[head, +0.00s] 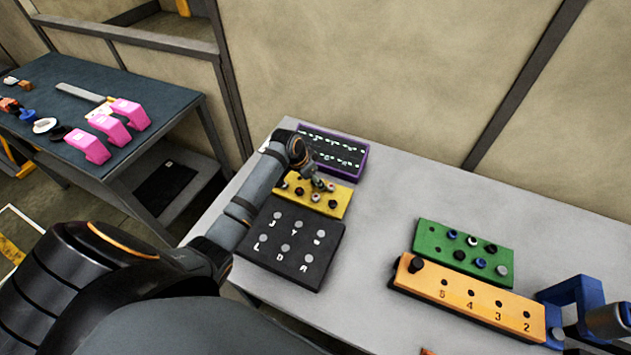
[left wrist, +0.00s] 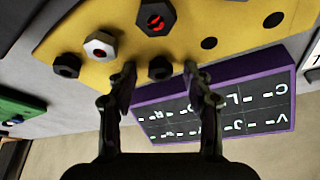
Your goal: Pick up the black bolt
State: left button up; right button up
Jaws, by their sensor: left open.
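The yellow block (head: 341,210) on the grey table holds several bolts and some empty holes. In the left wrist view, a black bolt (left wrist: 160,68) stands on the yellow block (left wrist: 225,22) between the fingertips of my open left gripper (left wrist: 160,70), nearer the left finger. I cannot tell whether the fingers touch it. Another black bolt (left wrist: 67,64), a silver bolt (left wrist: 100,46) and a larger dark hex piece with a red mark (left wrist: 156,17) are close by. In the head view my left gripper (head: 318,184) is over the block's far side and hides part of it. My right gripper is not in view.
A purple-framed panel (head: 365,161) lies just behind the yellow block. A black lettered board (head: 262,258) is in front of it. A green block (head: 425,240) and an orange numbered block (head: 480,312) stand to the right. The middle of the table is clear.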

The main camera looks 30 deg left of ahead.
pick_arm(q)
jog(key=shift+s, duration=0.1)
jog(key=c, duration=0.6)
grip_shut()
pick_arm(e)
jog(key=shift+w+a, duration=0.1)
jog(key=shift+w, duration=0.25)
pick_arm(q)
jog(key=shift+r, duration=0.1)
jog(key=shift+r, duration=0.2)
notch_tip(320, 180, up, 3)
jog(key=shift+f+b, duration=0.15)
jog(key=shift+b, duration=0.75)
jog(key=s+d+r, duration=0.9)
jog(key=d, duration=0.1)
jog(key=shift+s+d+r+b, duration=0.15)
jog(key=shift+d+r+b, duration=0.05)
jog(key=shift+r+b, duration=0.2)
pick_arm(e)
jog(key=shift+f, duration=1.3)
